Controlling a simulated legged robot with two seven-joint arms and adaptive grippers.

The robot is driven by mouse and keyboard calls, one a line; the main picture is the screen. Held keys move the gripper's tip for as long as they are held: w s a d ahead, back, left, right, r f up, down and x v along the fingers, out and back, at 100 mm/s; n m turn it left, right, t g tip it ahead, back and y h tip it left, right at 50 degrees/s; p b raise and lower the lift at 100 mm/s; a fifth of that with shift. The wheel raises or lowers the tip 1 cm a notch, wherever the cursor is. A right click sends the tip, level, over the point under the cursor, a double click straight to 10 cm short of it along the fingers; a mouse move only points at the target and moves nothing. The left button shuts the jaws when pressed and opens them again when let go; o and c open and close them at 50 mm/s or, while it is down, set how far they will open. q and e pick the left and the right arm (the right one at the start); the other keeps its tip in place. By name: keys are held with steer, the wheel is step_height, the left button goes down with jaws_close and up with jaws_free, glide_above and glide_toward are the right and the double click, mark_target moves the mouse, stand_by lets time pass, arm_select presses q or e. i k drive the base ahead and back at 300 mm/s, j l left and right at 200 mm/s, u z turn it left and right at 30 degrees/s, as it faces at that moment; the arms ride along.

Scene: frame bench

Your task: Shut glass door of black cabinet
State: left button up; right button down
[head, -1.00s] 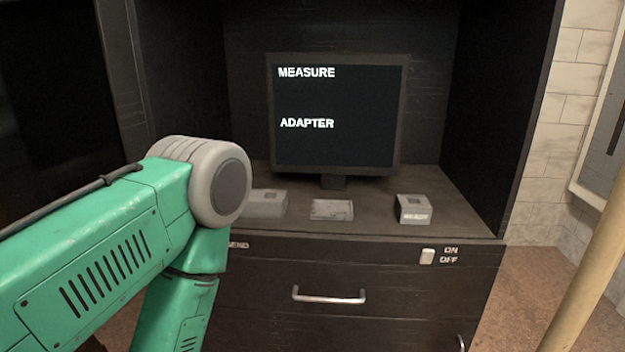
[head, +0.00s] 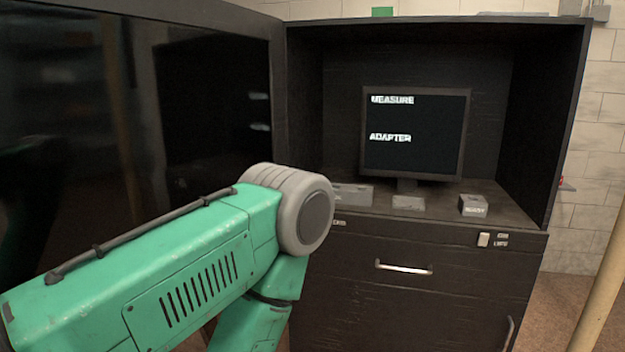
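The black cabinet (head: 555,130) stands ahead with its upper compartment uncovered. Its glass door (head: 70,120) is swung wide open to the left, with a dark frame and a dark reflective pane. My green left arm with a grey joint comes in from the left, in front of the door and the cabinet's lower left. The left gripper is out of frame or hidden. My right arm and gripper do not show.
Inside the compartment are a monitor (head: 415,135) reading "MEASURE" and "ADAPTER", and several small grey boxes (head: 473,205). Below are a drawer with a metal handle (head: 403,268) and a white switch (head: 484,240). A pale pole (head: 603,285) stands at the right edge.

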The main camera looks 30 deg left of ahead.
mark_target(116, 116)
steer(key=k+j+z, duration=0.1)
steer(key=k+j, duration=0.95)
steer(key=k, duration=0.25)
steer(key=k+j+z, duration=0.15)
steer(key=k+j, duration=0.5)
steer(key=j, duration=0.3)
steer(key=k+j, duration=0.1)
steer(key=j, duration=0.3)
steer(key=k+j, duration=0.1)
steer(key=j, duration=0.35)
steer(key=i+j+z, duration=0.1)
steer(key=j, duration=1.05)
steer(key=i+z, duration=0.05)
steer(key=i, duration=0.05)
